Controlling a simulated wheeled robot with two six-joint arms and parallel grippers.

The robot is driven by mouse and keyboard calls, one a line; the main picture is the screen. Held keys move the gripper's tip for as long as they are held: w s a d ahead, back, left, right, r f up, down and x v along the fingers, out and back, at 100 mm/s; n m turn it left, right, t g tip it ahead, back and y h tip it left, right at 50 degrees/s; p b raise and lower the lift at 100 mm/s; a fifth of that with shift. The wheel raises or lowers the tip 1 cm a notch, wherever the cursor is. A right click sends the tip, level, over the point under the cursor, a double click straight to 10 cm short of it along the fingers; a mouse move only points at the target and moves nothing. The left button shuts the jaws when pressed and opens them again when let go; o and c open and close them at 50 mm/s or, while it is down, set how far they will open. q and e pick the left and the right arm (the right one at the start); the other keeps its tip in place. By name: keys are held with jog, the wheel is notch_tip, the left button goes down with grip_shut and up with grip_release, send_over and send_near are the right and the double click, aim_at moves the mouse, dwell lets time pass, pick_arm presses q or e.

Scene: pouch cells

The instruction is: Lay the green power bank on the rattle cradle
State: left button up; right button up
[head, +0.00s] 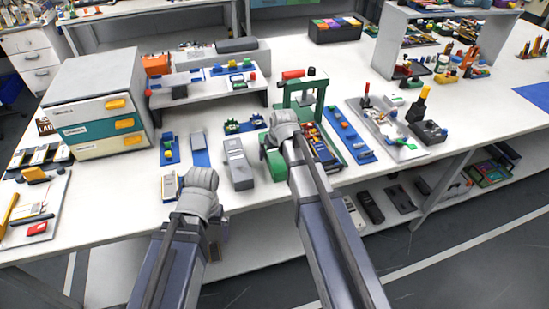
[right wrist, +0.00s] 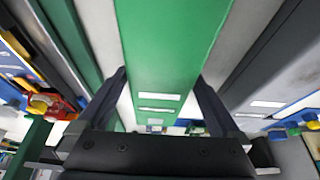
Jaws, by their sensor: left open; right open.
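The green power bank (head: 274,163) lies on the table just left of my right forearm in the head view, partly hidden by the arm. In the right wrist view it is a long green slab (right wrist: 165,50) with white markings near its lower end. My right gripper (right wrist: 160,92) is open, with one dark finger on each side of the slab; I cannot tell whether they touch it. A low dark piece with green and blue ends (head: 243,125) behind the grey devices may be the rattle cradle. My left gripper (head: 199,182) is open near the front edge; its fingers are mostly hidden.
A grey device (head: 237,163) stands left of the power bank. A green frame (head: 306,95) stands behind my right gripper, with a blue strip (head: 348,135) beside it. A drawer box (head: 98,104) is at left. A tray with parts (head: 387,130) is at right.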

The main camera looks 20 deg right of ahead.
jog(key=shift+c, duration=0.2)
grip_shut()
dwell(0.5)
jog(key=shift+r, duration=0.1)
